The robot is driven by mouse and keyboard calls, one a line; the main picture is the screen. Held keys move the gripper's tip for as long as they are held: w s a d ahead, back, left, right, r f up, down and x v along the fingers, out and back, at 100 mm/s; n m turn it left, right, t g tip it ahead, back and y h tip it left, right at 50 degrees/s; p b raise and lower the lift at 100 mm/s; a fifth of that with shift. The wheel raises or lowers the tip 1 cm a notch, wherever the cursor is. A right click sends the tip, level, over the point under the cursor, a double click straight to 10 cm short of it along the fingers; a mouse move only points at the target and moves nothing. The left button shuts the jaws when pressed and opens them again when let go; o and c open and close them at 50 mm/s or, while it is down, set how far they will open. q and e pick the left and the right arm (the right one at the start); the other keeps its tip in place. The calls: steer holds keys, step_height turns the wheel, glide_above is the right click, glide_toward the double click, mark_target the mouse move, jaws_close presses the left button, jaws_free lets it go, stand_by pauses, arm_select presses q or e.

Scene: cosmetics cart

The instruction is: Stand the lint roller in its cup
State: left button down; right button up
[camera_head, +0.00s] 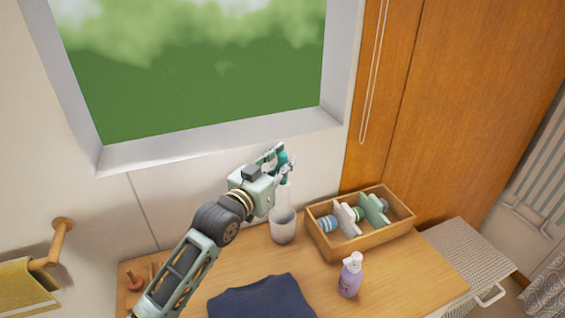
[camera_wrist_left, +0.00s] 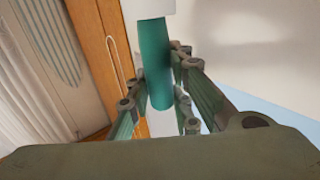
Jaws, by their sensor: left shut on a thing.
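My left gripper (camera_head: 283,165) is shut on the teal handle of the lint roller (camera_head: 285,194). The roller is close to upright, with its white roll pointing down. The cup (camera_head: 283,227) is pale and stands on the wooden top directly below it in the picture. The roll's lower end meets the cup's rim in this view; I cannot tell how far it is inside. In the left wrist view the teal handle (camera_wrist_left: 160,70) shows between the fingers, with a bit of white at the top edge. My right gripper is not in view.
A wooden box (camera_head: 341,247) with several small items stands to the right of the cup. A lilac pump bottle (camera_head: 350,276) stands in front of it. A folded dark blue cloth (camera_head: 262,299) lies near the front. The wall and window ledge (camera_head: 220,142) are close behind.

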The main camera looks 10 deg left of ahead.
mark_target(278, 191)
arm_select(q)
steer(key=shift+f+b, duration=0.3)
steer(key=shift+f, duration=0.3)
steer(key=shift+f+b, duration=0.55)
steer(key=shift+f, duration=0.4)
step_height(278, 191, down, 2)
steer(key=shift+b, duration=0.6)
steer(key=shift+f+b, duration=0.85)
steer(key=shift+f, duration=0.6)
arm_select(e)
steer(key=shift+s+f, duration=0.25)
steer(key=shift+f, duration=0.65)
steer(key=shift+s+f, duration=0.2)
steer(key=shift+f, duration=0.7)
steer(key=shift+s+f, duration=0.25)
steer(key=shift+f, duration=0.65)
arm_select(q)
steer(key=c, duration=1.5)
jaws_free()
